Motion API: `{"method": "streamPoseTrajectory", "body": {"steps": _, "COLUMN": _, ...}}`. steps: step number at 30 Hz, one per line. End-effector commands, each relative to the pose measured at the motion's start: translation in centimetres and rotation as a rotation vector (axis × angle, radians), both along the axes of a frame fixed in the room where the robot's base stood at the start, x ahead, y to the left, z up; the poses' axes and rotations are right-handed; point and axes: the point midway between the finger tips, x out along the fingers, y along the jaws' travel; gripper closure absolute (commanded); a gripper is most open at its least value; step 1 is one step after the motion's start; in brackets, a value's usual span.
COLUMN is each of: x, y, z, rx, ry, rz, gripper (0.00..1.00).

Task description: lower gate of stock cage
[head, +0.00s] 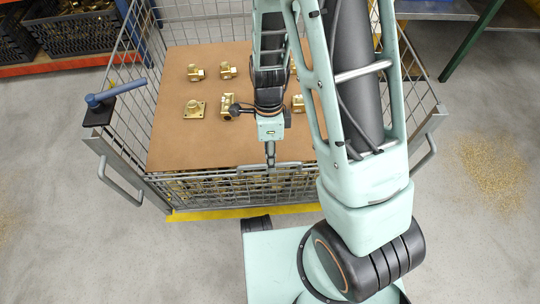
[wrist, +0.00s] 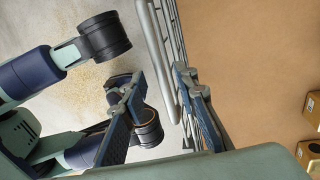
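The stock cage (head: 130,165) is a grey wire-mesh cage with a brown board (head: 165,135) inside. Its front gate (head: 215,176) is a mesh panel with a top rail, seen steeply from above; whether it is upright or folded down, I cannot tell. My gripper (head: 270,160) points down at the middle of the gate's rail. In the wrist view, the fingers of my gripper (wrist: 160,90) are apart. A grey handle bar (wrist: 156,50) and the mesh edge run down between or just beyond them. I see no clear contact.
Several brass fittings (head: 195,108) stand on the board. A blue-handled tool (head: 115,93) sits on the left corner of the cage. Yellow floor tape (head: 190,215) runs along the cage front. Crates (head: 75,32) stand at the back left. Brass chips (head: 490,165) lie on the floor at right.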

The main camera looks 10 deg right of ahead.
Motion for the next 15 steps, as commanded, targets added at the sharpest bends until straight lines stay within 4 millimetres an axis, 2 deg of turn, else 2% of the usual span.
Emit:
{"method": "streamPoseTrajectory", "body": {"steps": 8, "x": 0.2, "y": 0.0, "z": 0.6, "rx": 0.001, "ry": -0.001, "rz": 0.001, "gripper": 0.73}}
{"method": "streamPoseTrajectory", "body": {"steps": 11, "x": 0.4, "y": 0.1, "z": 1.7, "rx": 0.001, "ry": -0.004, "rz": 0.002, "gripper": 0.73}}
{"method": "streamPoseTrajectory", "body": {"steps": 15, "x": 1.0, "y": 0.1, "z": 4.3, "rx": 0.002, "ry": -0.006, "rz": 0.002, "gripper": 0.73}}
